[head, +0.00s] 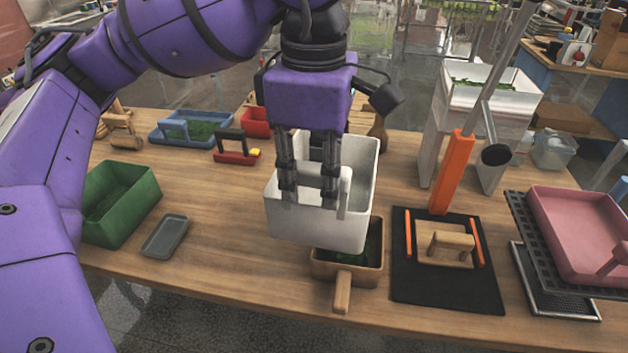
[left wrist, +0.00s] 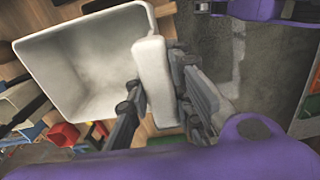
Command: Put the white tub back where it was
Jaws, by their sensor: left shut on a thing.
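The white tub (head: 355,230) hangs in my left gripper (head: 316,195) above the table. The gripper is shut on the tub's upright handle. In the left wrist view the tub (left wrist: 80,62) shows an empty inside, with its handle (left wrist: 153,80) between the fingers (left wrist: 158,98). In the head view the tub is tilted and partly covers a brown wooden box (head: 345,272) with green contents and a short handle. Whether the tub touches this box I cannot tell. My right gripper is not in view.
A black mat (head: 447,285) with a wooden block (head: 450,243) lies right of the tub, beside an orange lever (head: 452,172) and a pink tray (head: 575,235). A green bin (head: 122,205) and grey tray (head: 165,236) stand left. The table between grey tray and tub is clear.

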